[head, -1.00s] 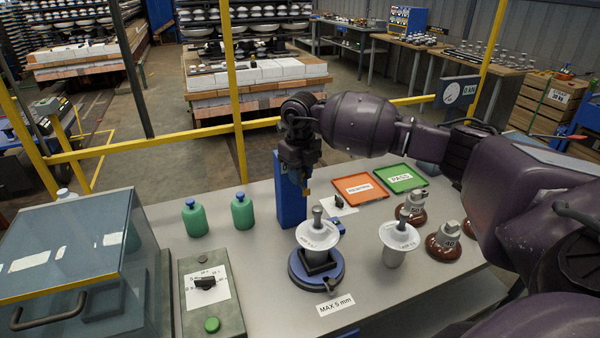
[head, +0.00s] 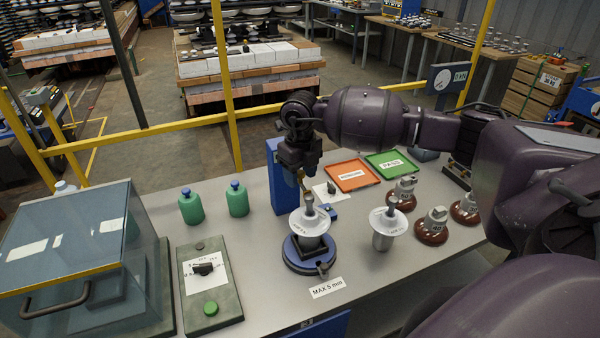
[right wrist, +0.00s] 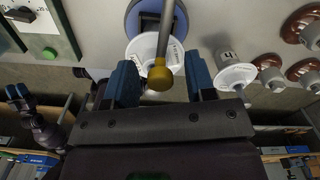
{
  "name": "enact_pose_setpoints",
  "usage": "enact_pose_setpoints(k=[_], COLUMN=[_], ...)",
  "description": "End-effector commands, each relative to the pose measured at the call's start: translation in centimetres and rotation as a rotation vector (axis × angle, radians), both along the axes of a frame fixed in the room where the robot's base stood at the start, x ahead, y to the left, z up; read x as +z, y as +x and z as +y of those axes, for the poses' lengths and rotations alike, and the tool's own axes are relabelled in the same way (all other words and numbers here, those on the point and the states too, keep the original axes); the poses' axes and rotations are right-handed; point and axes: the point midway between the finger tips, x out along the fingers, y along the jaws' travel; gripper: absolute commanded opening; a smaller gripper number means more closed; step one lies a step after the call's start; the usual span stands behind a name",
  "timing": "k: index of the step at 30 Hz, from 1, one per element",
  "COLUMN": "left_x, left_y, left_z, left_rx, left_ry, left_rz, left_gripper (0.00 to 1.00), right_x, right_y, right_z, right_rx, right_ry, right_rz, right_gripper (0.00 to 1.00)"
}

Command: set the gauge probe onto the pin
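The gauge probe shows in the right wrist view as a grey rod with a brass ball end (right wrist: 160,76). In the head view its brass part (head: 303,182) shows just above the grey pin (head: 309,203). I cannot tell whether they touch. The pin stands on the white insulator disc (head: 309,223), on the blue round base (head: 313,257). The blue gauge post (head: 286,183) stands behind. My right gripper (head: 302,166) is above the pin. Its blue fingers (right wrist: 162,80) stand apart on either side of the brass ball, with gaps showing. My left gripper does not show in the head view.
A second white insulator (head: 388,222) and several brown ones (head: 432,230) stand to the right. Orange (head: 349,187) and green (head: 417,173) trays lie behind. A switch box (head: 221,290), a clear cover (head: 70,225) and two green bottles (head: 191,212) are left. Yellow rails fence the far side.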

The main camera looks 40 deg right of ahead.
Motion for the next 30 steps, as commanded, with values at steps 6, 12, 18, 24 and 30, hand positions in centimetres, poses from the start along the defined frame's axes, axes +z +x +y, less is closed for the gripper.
enact_pose_setpoints(k=[6,12,18,24,30], left_x=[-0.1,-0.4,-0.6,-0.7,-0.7], left_y=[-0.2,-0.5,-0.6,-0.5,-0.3], left_z=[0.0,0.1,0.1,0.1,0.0], left_rx=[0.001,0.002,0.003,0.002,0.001], left_ry=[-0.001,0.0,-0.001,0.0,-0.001], left_rz=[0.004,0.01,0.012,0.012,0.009], left_gripper=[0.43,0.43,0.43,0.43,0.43], right_x=[0.0,1.2,4.7,8.1,10.3], right_y=[0.0,0.1,0.1,0.0,0.0], right_z=[0.0,0.0,-0.1,0.0,0.0], right_rx=[0.0,0.001,0.001,0.0,0.0], right_ry=[0.0,0.0,-0.001,-0.001,0.0], right_rz=[0.0,-0.002,-0.004,-0.002,-0.002], right_gripper=[0.5,0.5,0.5,0.5,0.5])
